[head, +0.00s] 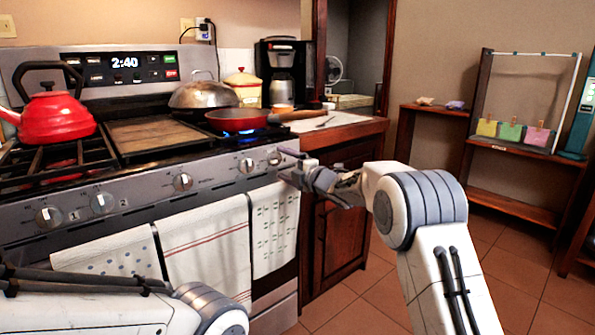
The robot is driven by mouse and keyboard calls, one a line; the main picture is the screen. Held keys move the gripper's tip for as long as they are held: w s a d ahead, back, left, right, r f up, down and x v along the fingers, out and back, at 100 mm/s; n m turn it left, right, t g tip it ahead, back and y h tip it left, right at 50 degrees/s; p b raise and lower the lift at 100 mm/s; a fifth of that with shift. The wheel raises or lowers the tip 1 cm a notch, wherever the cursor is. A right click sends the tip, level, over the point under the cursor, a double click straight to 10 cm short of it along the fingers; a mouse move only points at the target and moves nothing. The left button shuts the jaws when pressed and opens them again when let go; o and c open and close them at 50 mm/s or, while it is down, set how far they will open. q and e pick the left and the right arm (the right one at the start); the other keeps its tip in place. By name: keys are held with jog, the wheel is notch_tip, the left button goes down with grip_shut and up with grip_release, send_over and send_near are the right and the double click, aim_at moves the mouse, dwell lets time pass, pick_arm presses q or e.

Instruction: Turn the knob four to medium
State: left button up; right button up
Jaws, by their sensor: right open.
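The stove's front panel (140,196) carries a row of round silver knobs. Counting from the left, the fourth knob (246,165) is right of the third knob (182,182); a fifth knob (275,158) sits near the panel's right end. The number by the fourth knob is too small to read, and its setting is unclear. My right gripper (288,166) is open and empty at the panel's right end, close to the fifth knob and right of the fourth. My left arm shows at the lower left, but its gripper is out of view.
A red pan (236,119) sits over a blue flame (240,132) at the right burner. A red kettle (54,117) stands on the left. Towels (207,245) hang below the knobs. A wooden counter (345,133) adjoins the stove's right side.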

jog(key=v, duration=0.8)
jog(key=s+a+f+m+g+h, duration=0.35)
jog(key=s+m, duration=0.25)
jog(key=s, duration=0.3)
jog(key=s+a+f+m+g+h, duration=0.2)
jog(key=s+f+m+h, duration=0.3)
jog(key=s, duration=0.5)
jog(key=s+d+f+m+g, duration=0.1)
jog(key=s+f+m+g, duration=0.15)
jog(key=s, duration=0.75)
jog(key=s+d+f+m+g+h+p, duration=0.15)
jog(key=s+g, duration=0.25)
jog(key=s, duration=0.7)
jog(key=s+d+f+m+g, duration=0.2)
jog(key=s+f+m+g, duration=0.1)
jog(key=s, duration=0.7)
notch_tip(320, 180, up, 34)
jog(key=p, duration=3.4)
jog(key=shift+w+a+r, duration=0.2)
